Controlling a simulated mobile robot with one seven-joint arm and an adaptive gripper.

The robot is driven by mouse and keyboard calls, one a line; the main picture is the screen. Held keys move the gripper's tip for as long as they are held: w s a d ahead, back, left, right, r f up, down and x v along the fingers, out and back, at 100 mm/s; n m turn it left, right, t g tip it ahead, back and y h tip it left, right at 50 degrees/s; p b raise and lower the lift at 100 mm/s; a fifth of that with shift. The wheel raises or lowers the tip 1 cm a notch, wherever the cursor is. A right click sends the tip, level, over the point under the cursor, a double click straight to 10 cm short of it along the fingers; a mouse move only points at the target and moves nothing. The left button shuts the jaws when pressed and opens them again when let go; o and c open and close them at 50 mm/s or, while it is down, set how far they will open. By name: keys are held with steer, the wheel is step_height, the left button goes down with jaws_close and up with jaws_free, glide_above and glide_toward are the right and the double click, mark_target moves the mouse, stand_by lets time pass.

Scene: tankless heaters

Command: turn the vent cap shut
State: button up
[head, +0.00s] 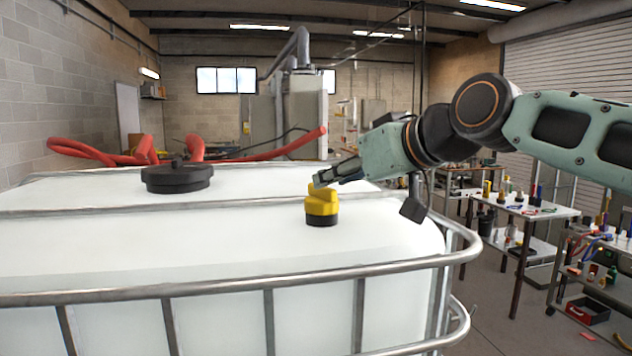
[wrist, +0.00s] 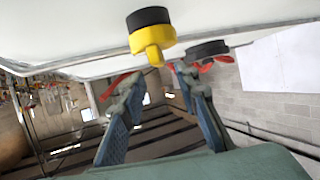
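The vent cap (head: 322,203) is yellow with a black base and stands upright on top of the white tank (head: 230,250), near its right end. In the wrist view the cap (wrist: 147,42) appears upside down, with its narrow yellow tab pointing toward the space between my fingertips. My gripper (head: 321,182) comes in from the right, with its fingertips at the upper part of the cap. In the wrist view my gripper (wrist: 156,76) is open, its two fingers spread apart with nothing held between them. I cannot tell whether a fingertip touches the cap.
A wide black lid (head: 177,179) sits on the tank to the left. A metal rail (head: 220,292) runs around the tank. Red hoses (head: 255,150) lie behind it. A work table (head: 528,210) with tools stands at the right. The tank top around the cap is clear.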

mark_target(322, 198)
steer(key=p+x, duration=0.1)
steer(key=x, duration=0.5)
steer(key=shift+w+a, duration=0.1)
steer(key=shift+w, duration=0.1)
steer(key=shift+c, duration=0.3)
jaws_close()
